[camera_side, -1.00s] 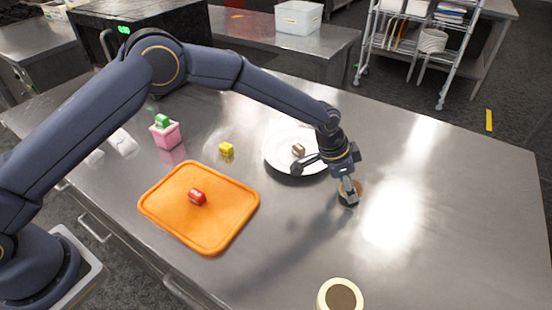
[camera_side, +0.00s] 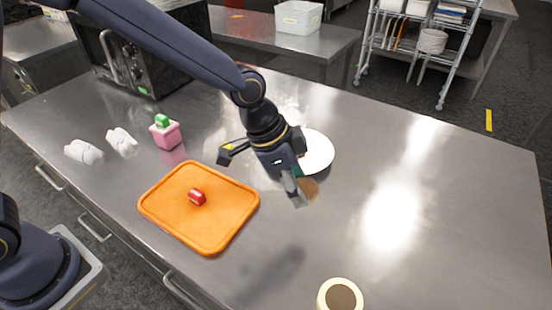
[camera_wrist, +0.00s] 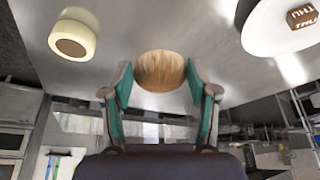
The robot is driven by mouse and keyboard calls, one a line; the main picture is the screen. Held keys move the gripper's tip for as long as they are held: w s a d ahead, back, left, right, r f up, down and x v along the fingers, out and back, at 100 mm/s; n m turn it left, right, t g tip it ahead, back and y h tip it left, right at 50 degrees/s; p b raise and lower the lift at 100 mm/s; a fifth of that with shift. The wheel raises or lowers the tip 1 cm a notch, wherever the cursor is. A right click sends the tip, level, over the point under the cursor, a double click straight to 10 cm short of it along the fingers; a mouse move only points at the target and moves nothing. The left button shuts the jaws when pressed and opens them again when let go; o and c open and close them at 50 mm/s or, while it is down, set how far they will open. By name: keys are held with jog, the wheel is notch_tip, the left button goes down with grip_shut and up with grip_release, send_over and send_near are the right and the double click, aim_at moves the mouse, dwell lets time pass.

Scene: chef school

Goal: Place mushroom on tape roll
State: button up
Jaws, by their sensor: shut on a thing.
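The mushroom (camera_side: 309,188) shows as a brown rounded cap at my gripper (camera_side: 297,190), held above the table. In the wrist view the mushroom (camera_wrist: 161,71) sits between the two teal fingertips of my gripper (camera_wrist: 162,88), which is shut on it. The tape roll (camera_side: 340,296) is a cream ring lying flat near the front edge of the side view, with a darker centre. It also shows at the upper left of the wrist view (camera_wrist: 74,38), apart from the mushroom.
An orange tray (camera_side: 226,233) holds a small red block (camera_side: 197,197). A white plate (camera_side: 322,152) is partly behind my gripper; a brown block (camera_wrist: 302,17) is on it. A pink block (camera_side: 165,135) with a green one on top stands at the left. The table between mushroom and tape roll is clear.

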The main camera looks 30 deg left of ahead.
jog(key=s+d+r+m+g, duration=0.1)
jog(key=s+d+r+m, duration=0.15)
jog(key=s, duration=0.75)
jog(key=s+d+r+m+g, duration=0.1)
jog(key=s+r+m, duration=0.15)
jog(key=s, duration=0.75)
send_near(340, 299)
jog(key=shift+s+d+f+h, duration=0.15)
jog(key=shift+d+f, duration=0.15)
jog(key=shift+f, duration=0.15)
jog(key=shift+s+d+f+h, duration=0.15)
jog(key=shift+d+f, duration=0.2)
jog(key=shift+f, duration=0.1)
jog(key=shift+w+d+f, duration=0.25)
jog(key=shift+f, duration=0.15)
jog(key=shift+w+d+f, duration=0.1)
jog(key=shift+w+f, duration=0.05)
jog(key=shift+f, duration=1.55)
jog(key=shift+f, duration=0.1)
jog(key=o, duration=1)
jog(key=shift+f, duration=0.1)
jog(key=shift+o, duration=0.2)
